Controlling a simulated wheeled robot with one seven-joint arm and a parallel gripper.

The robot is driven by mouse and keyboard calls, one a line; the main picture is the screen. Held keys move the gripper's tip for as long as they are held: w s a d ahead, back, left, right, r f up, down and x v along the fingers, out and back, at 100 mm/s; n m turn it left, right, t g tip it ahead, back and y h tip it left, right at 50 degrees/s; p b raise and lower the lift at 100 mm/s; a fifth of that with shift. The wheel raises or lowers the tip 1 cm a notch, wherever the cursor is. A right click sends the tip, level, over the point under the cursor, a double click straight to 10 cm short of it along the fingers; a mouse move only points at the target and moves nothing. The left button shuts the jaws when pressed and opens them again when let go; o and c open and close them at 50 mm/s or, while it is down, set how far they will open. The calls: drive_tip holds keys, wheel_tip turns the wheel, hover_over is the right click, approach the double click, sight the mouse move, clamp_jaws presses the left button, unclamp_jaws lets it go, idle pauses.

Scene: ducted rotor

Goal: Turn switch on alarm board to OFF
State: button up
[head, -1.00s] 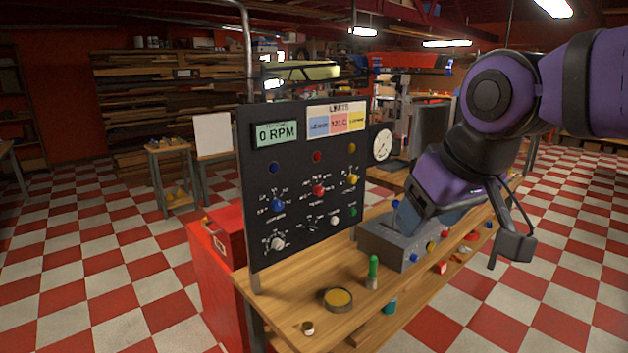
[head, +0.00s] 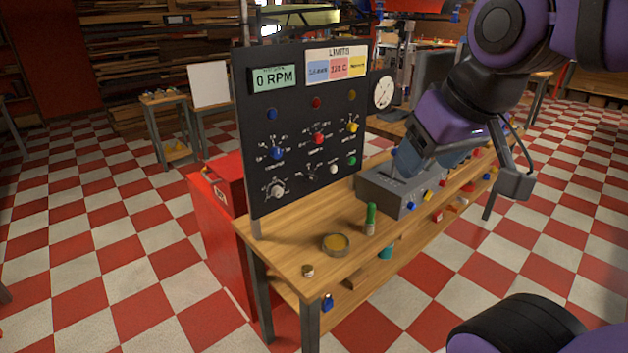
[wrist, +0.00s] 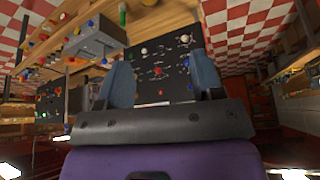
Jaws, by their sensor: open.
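The black upright board (head: 295,118) stands at the left end of the wooden bench, with a 0 RPM display at its top. It carries a blue knob (head: 277,153), a red knob (head: 318,138), a yellow knob (head: 352,127) and a grey-white knob (head: 277,190). Their labels are too small to read, so I cannot tell which is the alarm switch. My gripper (head: 408,160) is right of the board, over the grey box, apart from the board. In the wrist view my gripper (wrist: 162,72) is open and empty, with the board (wrist: 170,85) beyond its fingers.
A grey box (head: 385,195) with coloured knobs sits on the bench (head: 300,240). A green-topped cylinder (head: 370,220), a round dish (head: 335,244) and a small jar (head: 307,270) stand in front. A red cabinet (head: 220,240) is behind the board. The checkered floor at left is open.

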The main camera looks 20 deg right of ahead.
sight(312, 179)
drive_tip(key=shift+c, duration=0.8)
drive_tip(key=shift+w, duration=0.2)
drive_tip(key=shift+c, duration=0.5)
drive_tip(key=w+d+f+n+t, duration=0.2)
drive_tip(key=w, duration=1)
drive_tip(key=w+d+f+n+t, duration=0.2)
drive_tip(key=w+d+f+t, duration=0.1)
drive_tip(key=w, duration=0.8)
drive_tip(key=w+d+f+n+t, duration=0.2)
drive_tip(key=w+n, duration=0.1)
drive_tip(key=w, duration=0.9)
drive_tip(key=w+d+f+n+t+y, duration=0.1)
drive_tip(key=w+f+n+t+y, duration=0.2)
drive_tip(key=w+f, duration=0.75)
wheel_tip(312, 179, down, 16)
drive_tip(key=n+t+y, duration=0.2)
drive_tip(key=n+y, duration=0.1)
drive_tip(key=n, duration=0.3)
drive_tip(key=x, duration=0.7)
